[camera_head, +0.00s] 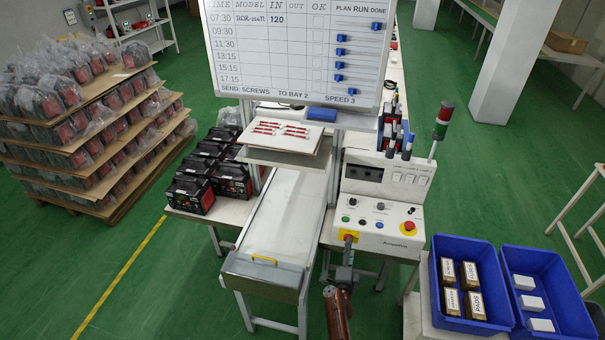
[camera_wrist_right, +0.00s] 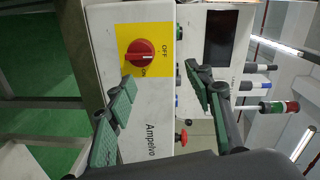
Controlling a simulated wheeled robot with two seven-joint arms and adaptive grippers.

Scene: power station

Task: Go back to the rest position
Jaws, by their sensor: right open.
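My right gripper (camera_head: 347,258) is in front of the white control box (camera_head: 383,203), close to its lower left corner. In the right wrist view its two green-padded fingers (camera_wrist_right: 162,88) stand apart with nothing between them. The red rotary switch (camera_wrist_right: 141,53) on a yellow plate marked OFF and ON lies just beyond the fingertips, and no finger visibly touches it. The yellow plate (camera_head: 346,234) also shows in the head view, just above the gripper. My left gripper is in neither view.
A conveyor (camera_head: 285,215) stands left of my right arm, with black-and-red units (camera_head: 193,195) beside it. Blue bins (camera_head: 448,320) with boxes are at right. A signal lamp (camera_head: 442,121) rises behind the control box, and a whiteboard (camera_head: 295,60) stands above.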

